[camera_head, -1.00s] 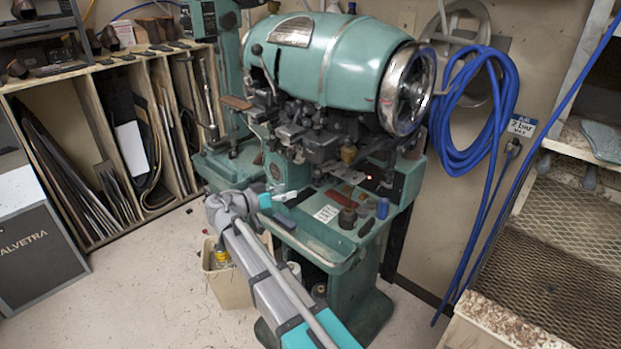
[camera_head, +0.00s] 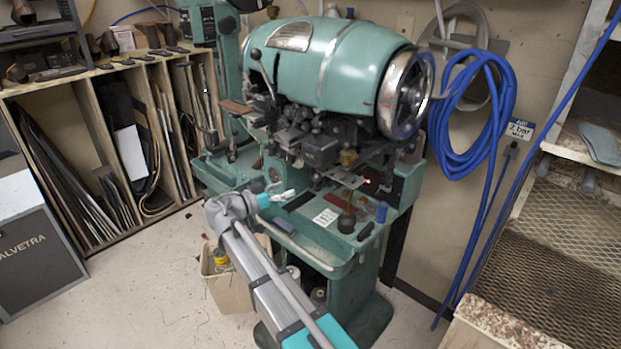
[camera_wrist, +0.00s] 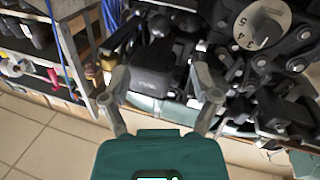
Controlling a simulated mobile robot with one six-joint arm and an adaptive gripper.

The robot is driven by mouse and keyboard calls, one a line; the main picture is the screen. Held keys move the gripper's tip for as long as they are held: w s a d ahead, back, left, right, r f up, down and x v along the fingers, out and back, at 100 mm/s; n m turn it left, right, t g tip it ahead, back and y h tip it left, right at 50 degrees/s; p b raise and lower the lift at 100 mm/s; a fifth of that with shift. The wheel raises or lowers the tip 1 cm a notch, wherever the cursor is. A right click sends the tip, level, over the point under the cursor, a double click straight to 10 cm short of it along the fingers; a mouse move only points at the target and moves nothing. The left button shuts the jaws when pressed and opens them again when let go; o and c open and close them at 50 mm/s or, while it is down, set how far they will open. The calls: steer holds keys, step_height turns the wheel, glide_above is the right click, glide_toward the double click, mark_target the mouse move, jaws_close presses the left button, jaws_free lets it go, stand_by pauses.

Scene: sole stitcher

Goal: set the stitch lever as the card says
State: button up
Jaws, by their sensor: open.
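The green sole stitcher (camera_head: 330,65) stands in the middle of the head view. A white card (camera_head: 326,217) lies on its tray; its print is too small to read. A lever with a dark knob (camera_head: 256,53) rises at the drum's left; I cannot tell whether it is the stitch lever. In the wrist view, a pale numbered dial (camera_wrist: 262,24) shows 3, 4 and 5 at the upper right. My gripper (camera_head: 280,193) is left of the card, in front of the machine. Its fingers (camera_wrist: 162,82) are apart and empty, with dark machine parts beyond.
A bin (camera_head: 225,278) stands on the floor beside my arm. A dark pot (camera_head: 346,222) and a blue cylinder (camera_head: 381,212) stand on the tray. A coiled blue hose (camera_head: 460,115) hangs at right.

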mark_target(317, 176)
steer(key=x, duration=1.1)
steer(key=shift+w, duration=0.1)
steer(key=shift+c, duration=0.3)
jaws_close()
